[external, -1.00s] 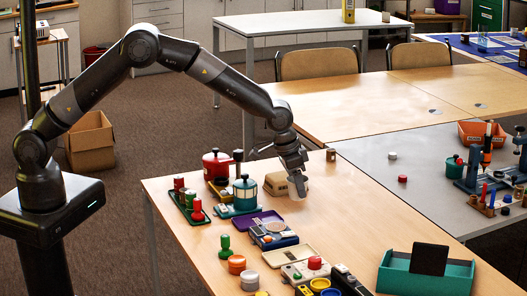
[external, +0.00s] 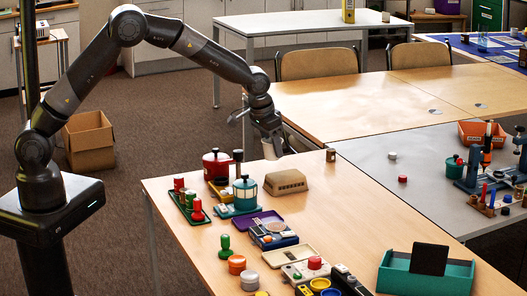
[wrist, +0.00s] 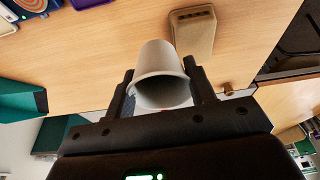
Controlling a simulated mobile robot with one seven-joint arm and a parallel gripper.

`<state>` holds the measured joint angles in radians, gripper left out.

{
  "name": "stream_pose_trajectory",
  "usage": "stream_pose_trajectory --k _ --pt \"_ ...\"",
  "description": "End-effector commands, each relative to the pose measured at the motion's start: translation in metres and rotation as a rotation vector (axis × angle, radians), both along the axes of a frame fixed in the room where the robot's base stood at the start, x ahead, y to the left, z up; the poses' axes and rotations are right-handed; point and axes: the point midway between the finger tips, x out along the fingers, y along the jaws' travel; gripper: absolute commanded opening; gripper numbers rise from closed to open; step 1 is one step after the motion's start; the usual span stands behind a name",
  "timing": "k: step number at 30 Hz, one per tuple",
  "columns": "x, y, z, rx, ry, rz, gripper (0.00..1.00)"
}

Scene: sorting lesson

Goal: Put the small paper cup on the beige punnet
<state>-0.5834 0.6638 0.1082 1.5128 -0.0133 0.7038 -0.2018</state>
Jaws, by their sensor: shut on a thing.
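My gripper (external: 271,146) is shut on the small paper cup (wrist: 160,72). The cup is off-white, and in the wrist view it is between the two fingers with its open mouth towards the camera. In the external view the cup (external: 270,152) is a small pale shape under the gripper, partly covered by the fingers. The beige punnet (external: 286,182) is on the wooden table, below the gripper in the picture and slightly right. It also shows beyond the cup in the wrist view (wrist: 194,32). The cup is held in the air, apart from the punnet.
A teal pot (external: 245,191) and a red pot (external: 216,164) stand left of the punnet. A purple tray (external: 260,220) lies nearer the camera. A small brown cylinder (external: 330,155) stands at the far edge. The table right of the punnet is clear.

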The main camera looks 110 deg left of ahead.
Motion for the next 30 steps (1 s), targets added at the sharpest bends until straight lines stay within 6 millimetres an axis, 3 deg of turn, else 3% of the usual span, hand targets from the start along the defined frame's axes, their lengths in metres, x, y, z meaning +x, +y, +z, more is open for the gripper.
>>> stream_pose_trajectory --k 6,12,17,25,30 --pt "-0.01 0.051 -0.032 -0.001 0.0 0.004 0.29" --pt "-0.015 0.081 -0.05 0.0 0.0 0.001 0.29" --pt "-0.016 0.087 -0.056 0.0 -0.001 -0.001 0.29" --pt "-0.016 0.086 -0.092 -0.002 0.001 -0.001 0.29" --pt "-0.016 0.086 -0.094 0.0 -0.001 -0.001 0.29"
